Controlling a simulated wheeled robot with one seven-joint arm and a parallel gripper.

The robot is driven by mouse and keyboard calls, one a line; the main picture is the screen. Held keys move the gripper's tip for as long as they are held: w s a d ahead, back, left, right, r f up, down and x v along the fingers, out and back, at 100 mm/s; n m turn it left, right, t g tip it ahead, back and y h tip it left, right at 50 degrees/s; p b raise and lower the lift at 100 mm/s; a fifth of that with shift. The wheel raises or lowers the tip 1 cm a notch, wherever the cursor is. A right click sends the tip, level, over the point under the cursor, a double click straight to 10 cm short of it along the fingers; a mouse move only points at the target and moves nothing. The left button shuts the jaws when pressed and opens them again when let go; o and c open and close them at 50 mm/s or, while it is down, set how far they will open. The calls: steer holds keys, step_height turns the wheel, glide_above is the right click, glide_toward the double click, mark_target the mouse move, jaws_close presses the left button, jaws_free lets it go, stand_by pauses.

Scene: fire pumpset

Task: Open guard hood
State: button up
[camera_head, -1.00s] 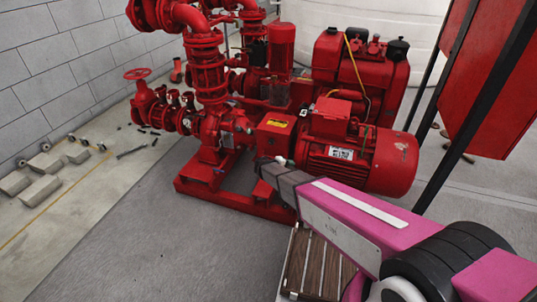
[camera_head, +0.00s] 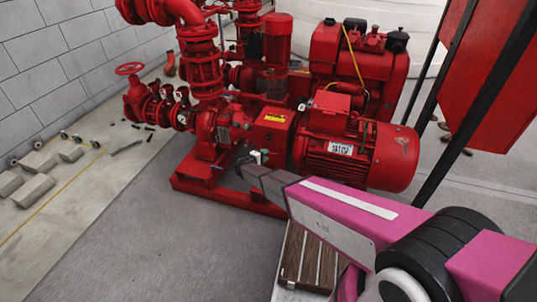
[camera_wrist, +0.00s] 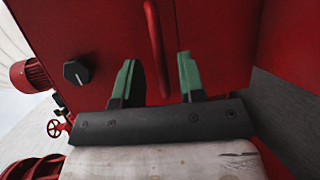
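In the head view, the red guard hood (camera_head: 277,122) with a yellow label sits between the pump and the red motor (camera_head: 350,160). My gripper (camera_head: 245,163) is at the end of the pink and grey arm, low in front of the hood; its fingers are too small there to read. In the wrist view, my gripper (camera_wrist: 157,60) has two green-tipped fingers spread apart. A red bar handle (camera_wrist: 156,45) on a red panel (camera_wrist: 105,35) shows between them, with no visible grip on it. I cannot tell whether this panel is the hood.
A black knob (camera_wrist: 76,73) is on the panel, left of the fingers. Red pipes and valves (camera_head: 160,105) stand at the left, and a red cabinet (camera_head: 495,90) on black posts stands at the right. The grey floor (camera_head: 140,230) in front is clear.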

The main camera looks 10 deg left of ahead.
steer(key=shift+x, duration=1.75)
steer(key=shift+s, duration=0.1)
jaws_close()
steer(key=shift+r, duration=0.15)
